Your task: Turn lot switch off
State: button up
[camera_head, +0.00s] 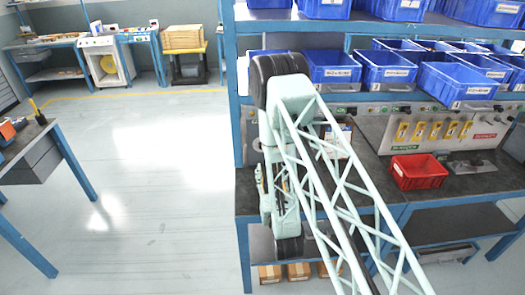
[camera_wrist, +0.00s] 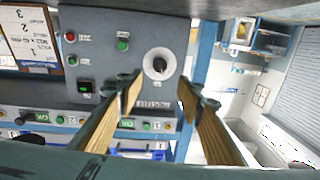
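In the wrist view, a rotary switch (camera_wrist: 158,63) with a dark knob on a round white plate sits on a grey control panel (camera_wrist: 108,22). The lettering near it is too small to read, so I cannot tell for sure that it is the lot switch. My gripper (camera_wrist: 159,92) is open, with its two wood-coloured fingers apart and nothing between them. The fingertips appear just below the switch in the picture, one to each side; I cannot tell whether they touch the panel. In the head view my arm hides the gripper and this panel.
The panel also has a red button (camera_wrist: 71,37), a green button (camera_wrist: 123,45) and a rocker with a green light (camera_wrist: 86,87). In the head view, blue bins (camera_head: 386,68) fill the shelf, and a red bin (camera_head: 418,171) stands on the bench.

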jog(key=shift+w, duration=0.1)
jog(key=x, duration=1.3)
jog(key=shift+w+b, duration=0.3)
jog(key=shift+c, duration=0.2)
jog(key=shift+f, duration=0.1)
jog(key=c, duration=0.8)
